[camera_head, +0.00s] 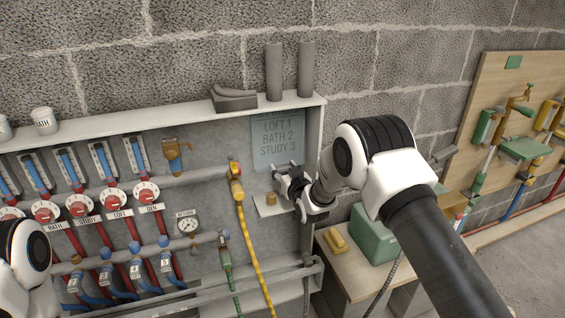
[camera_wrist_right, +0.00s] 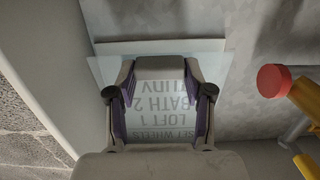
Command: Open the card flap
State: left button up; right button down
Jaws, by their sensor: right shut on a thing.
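The card flap (camera_head: 278,138) is a pale, see-through panel on the right of the grey board, over a card lettered LOFT 1, BATH 2, STUDY 3. My right gripper (camera_head: 285,177) is at the flap's lower edge, shut on it. In the right wrist view the flap (camera_wrist_right: 103,70) lies across and behind the fingers of the right gripper (camera_wrist_right: 162,75), and the lettering appears upside down. The fingers hide part of the flap's edge, so the exact contact is hard to see. Part of my left arm shows at the lower left; its gripper is out of view.
A small shelf with a brass knob (camera_head: 271,198) sits just below my right gripper. A top shelf (camera_head: 170,116) runs above the flap. A green box (camera_head: 372,235) stands at right.

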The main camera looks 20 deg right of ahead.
jog(key=s+r+g+p, duration=0.9)
jog(key=s+r+p, duration=0.4)
jog(key=p, duration=0.9)
jog(key=shift+s+d+r, duration=0.25)
jog(key=shift+s+r, duration=0.05)
jog(key=shift+r, duration=0.95)
jog(key=c, duration=0.5)
grip_release()
jog(key=shift+o, duration=0.3)
jog(key=shift+f+g, duration=0.25)
jog(key=shift+g, duration=0.05)
jog(key=v, duration=1.2)
jog(key=shift+a, duration=0.2)
